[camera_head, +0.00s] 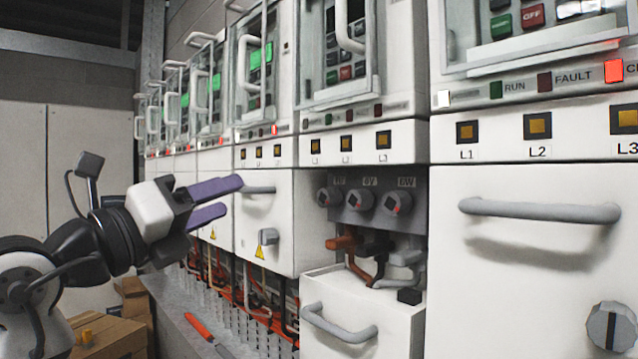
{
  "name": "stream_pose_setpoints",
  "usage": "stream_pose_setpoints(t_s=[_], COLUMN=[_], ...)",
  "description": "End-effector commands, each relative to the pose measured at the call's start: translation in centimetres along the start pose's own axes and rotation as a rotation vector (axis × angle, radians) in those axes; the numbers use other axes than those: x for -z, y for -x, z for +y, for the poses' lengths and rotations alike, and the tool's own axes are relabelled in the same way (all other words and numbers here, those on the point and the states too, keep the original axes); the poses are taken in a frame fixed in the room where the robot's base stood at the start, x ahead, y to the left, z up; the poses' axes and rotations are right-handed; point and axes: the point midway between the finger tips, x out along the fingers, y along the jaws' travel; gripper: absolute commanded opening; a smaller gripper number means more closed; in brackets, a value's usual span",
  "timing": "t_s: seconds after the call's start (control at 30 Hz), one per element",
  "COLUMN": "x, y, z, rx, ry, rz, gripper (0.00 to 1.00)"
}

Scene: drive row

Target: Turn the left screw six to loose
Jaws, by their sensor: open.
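Three grey round screws sit in a row on a grey terminal block (345,220) inside an open compartment. The left screw (328,196) is below a label that is hard to read. The middle screw (361,200) and right screw (396,202) stand beside it, each with a small red mark. My gripper (233,198) has two purple fingers, spread apart with nothing between them. It is left of the compartment, in front of the neighbouring closed white door, and touches no screw.
Orange-brown and grey cables (360,255) run below the screws. An open white drawer (365,310) with a grey handle juts out beneath. A grey door handle (258,190) is close to my fingertips. A red screwdriver-like tool (200,330) and cardboard boxes (110,335) lie lower left.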

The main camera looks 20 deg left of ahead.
Motion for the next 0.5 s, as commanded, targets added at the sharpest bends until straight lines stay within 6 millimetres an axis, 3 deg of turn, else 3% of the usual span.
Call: stream_pose_setpoints(t_s=[0.03,0.2,0.37,0.5], x=[0.2,1.7,2.4,2.9], y=[-0.3,-0.5,-0.8,-2.4], z=[-1.0,-2.5,-2.8,-2.8], rx=[-0.004,0.014,0.028,0.030], ry=[-0.088,-0.303,-0.373,-0.375], rz=[0.075,0.254,0.312,0.317], gripper=[0.49,0.49,0.49,0.49])
